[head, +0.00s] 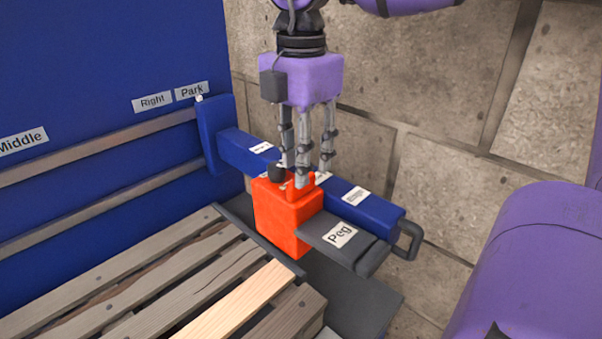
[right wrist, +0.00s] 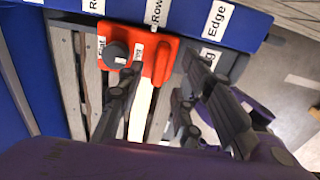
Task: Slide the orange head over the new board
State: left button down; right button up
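The orange head (head: 285,222) hangs on the blue beam (head: 365,207), near the beam's outer end. It has a black knob and a raised orange handle on top. The new board looks like the paler board (head: 243,300) among the weathered pallet slats; it also shows in the right wrist view (right wrist: 141,108), running out from under the head (right wrist: 150,45). My right gripper (head: 308,172) points down above the head, its fingers spread around the handle. In the right wrist view the fingers (right wrist: 160,80) stand apart; contact with the handle cannot be told. My left gripper is out of view.
A blue panel (head: 100,90) at the left carries rails (head: 90,160) and the labels Middle, Right and Park. The beam's carriage (head: 217,135) is by Park. A dark plate labelled Peg (head: 365,250) sits beside the head. A stone wall (head: 440,180) stands behind.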

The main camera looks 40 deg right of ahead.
notch_tip(320, 180, up, 8)
jog(key=shift+f, duration=0.1)
dwell(0.7)
